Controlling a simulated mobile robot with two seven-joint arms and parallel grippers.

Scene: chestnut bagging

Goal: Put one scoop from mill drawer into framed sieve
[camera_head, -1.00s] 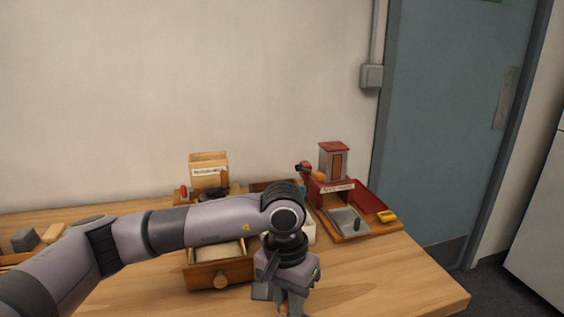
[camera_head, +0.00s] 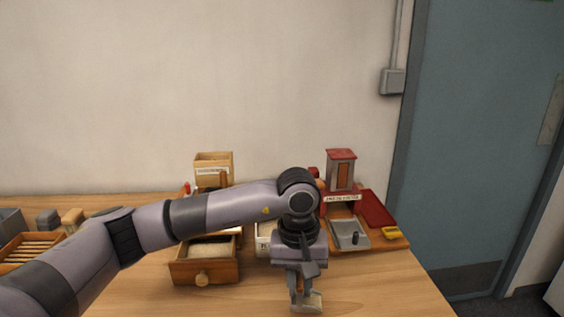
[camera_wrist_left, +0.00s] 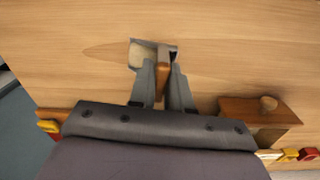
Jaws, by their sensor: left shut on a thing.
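My left gripper (camera_head: 303,292) is shut on the wooden handle of a scoop (camera_head: 313,303), above the front of the table. In the left wrist view the gripper (camera_wrist_left: 163,88) holds the handle, and the scoop's metal pan (camera_wrist_left: 170,48) contains pale meal. The mill drawer (camera_head: 205,272), wooden with a round knob and pale meal inside, is left of the gripper in the head view. It also shows in the left wrist view (camera_wrist_left: 245,115). I cannot clearly identify the framed sieve; my left arm hides part of the table. My right gripper is not in view.
A slatted wooden tray (camera_head: 30,250) and grey block (camera_head: 47,219) are at the far left. A red-topped machine (camera_head: 341,170) with a grey metal pan (camera_head: 348,233) stands at the right. The front table surface (camera_head: 390,290) is clear.

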